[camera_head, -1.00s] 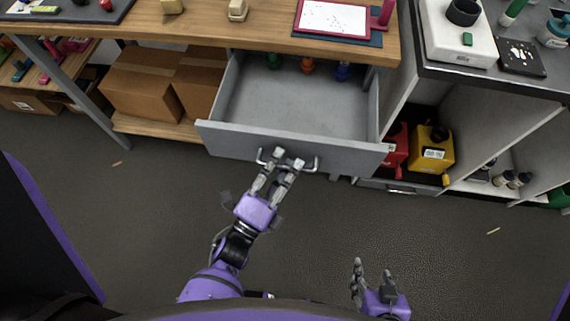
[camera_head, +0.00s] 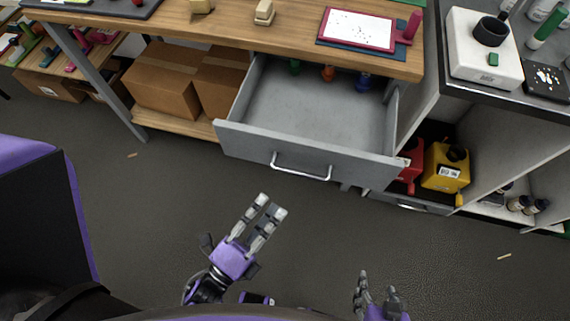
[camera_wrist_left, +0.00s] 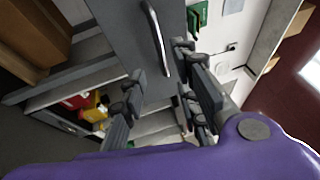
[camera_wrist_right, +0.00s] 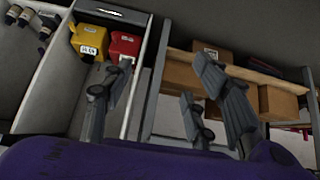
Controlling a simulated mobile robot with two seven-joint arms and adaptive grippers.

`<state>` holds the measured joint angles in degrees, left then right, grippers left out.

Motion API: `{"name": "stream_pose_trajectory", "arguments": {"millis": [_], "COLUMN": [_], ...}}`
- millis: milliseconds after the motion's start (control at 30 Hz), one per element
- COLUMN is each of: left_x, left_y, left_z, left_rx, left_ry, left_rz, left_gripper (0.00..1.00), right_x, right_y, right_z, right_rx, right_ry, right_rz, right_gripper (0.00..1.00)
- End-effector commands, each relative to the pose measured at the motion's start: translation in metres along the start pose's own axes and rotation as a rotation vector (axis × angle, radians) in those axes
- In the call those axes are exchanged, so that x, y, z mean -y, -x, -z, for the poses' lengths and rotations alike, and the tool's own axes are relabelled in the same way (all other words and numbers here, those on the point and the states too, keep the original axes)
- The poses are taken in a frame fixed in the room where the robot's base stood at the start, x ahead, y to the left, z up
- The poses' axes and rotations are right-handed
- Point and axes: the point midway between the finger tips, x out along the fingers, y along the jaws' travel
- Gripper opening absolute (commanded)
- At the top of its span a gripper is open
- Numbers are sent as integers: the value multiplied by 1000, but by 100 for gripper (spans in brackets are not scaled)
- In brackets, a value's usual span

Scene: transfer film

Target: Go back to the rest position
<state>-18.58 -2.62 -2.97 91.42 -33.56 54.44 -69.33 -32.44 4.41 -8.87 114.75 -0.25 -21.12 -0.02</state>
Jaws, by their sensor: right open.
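My left gripper (camera_head: 271,207) is open and empty over the grey floor, in front of the pulled-out grey drawer (camera_head: 300,145) and apart from its metal handle (camera_head: 301,172). In the left wrist view its spread fingers (camera_wrist_left: 160,75) show with nothing between them, and the handle (camera_wrist_left: 157,38) is beyond them. My right gripper (camera_head: 378,288) is low at the bottom edge of the head view, partly cut off. In the right wrist view its fingers (camera_wrist_right: 160,85) are wide apart and empty.
The drawer stands open under the wooden workbench (camera_head: 290,35), with several small coloured items at its back. Cardboard boxes (camera_head: 165,78) sit on the lower shelf. A yellow canister (camera_head: 447,165) and a red canister (camera_head: 411,165) are at the right.

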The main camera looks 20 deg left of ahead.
Motion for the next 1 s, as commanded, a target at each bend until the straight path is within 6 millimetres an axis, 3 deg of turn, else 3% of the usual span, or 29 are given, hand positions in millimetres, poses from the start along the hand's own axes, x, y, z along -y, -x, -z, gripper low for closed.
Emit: {"name": "stream_pose_trajectory", "arguments": {"millis": [600,667,833,1000], "left_x": [-7,-19,-57,-77], "left_y": [1,0,6,44], "left_z": [-3,-13,-62,-85], "left_rx": [13,58,335,695], "left_ry": [62,156,610,1131], "left_rz": [-28,-81,-264,-404], "left_gripper": [29,29,29,29], "right_x": [0,0,1,5], "right_y": [0,0,2,8], "right_z": [1,1,4,18], "right_rx": [-2,-2,1,-5], "right_ry": [-1,-1,-6,-13], "right_rz": [0,0,3,12], "right_gripper": [53,53,53,53]}}
